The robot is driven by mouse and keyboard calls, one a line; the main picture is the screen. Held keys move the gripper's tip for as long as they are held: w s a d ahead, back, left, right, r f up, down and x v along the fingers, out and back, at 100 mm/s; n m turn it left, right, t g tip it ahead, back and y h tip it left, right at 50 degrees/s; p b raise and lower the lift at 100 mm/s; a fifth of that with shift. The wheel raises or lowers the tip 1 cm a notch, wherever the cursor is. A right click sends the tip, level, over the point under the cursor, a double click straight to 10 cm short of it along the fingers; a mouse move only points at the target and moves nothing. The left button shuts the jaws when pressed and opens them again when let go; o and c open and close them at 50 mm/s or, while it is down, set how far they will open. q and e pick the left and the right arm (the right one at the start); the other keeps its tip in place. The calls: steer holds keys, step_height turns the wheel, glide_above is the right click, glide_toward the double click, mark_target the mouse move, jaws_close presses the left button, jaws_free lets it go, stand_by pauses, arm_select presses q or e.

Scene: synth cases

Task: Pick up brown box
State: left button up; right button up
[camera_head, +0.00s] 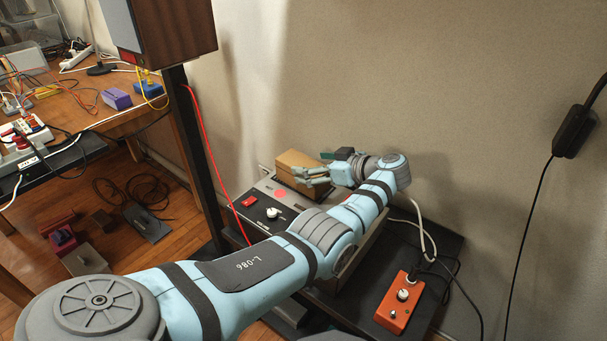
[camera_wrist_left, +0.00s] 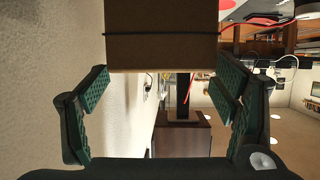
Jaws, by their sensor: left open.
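The brown box (camera_head: 290,161) sits on a grey panel device (camera_head: 262,205) near the wall. My left gripper (camera_head: 314,172) reaches over from the right, with its fingers close to the box's right side. In the left wrist view the box (camera_wrist_left: 160,50) fills the top middle, with a dark band across it. The green-padded fingers of the left gripper (camera_wrist_left: 164,88) are spread wide below it. The jaws are open with nothing held between them. I cannot tell whether a finger touches the box. My right gripper is not in view.
A brown speaker (camera_head: 170,25) stands on a dark post (camera_head: 193,150) to the left, with a red cable beside it. An orange pedal (camera_head: 400,303) lies on the dark surface (camera_head: 437,250) at the right. The wall (camera_head: 400,90) is close behind the box.

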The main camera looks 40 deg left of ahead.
mark_target(302, 163)
arm_select(q)
steer(key=x, duration=0.3)
steer(key=shift+s+a+b, duration=0.1)
steer(key=shift+a+b, duration=0.1)
steer(key=shift+b, duration=0.15)
steer(key=shift+a+f, duration=0.1)
steer(key=shift+a, duration=0.25)
steer(key=shift+d, duration=0.1)
steer(key=c, duration=1.3)
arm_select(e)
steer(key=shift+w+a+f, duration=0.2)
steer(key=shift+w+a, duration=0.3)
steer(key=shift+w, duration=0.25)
arm_select(q)
steer(key=shift+c, duration=0.2)
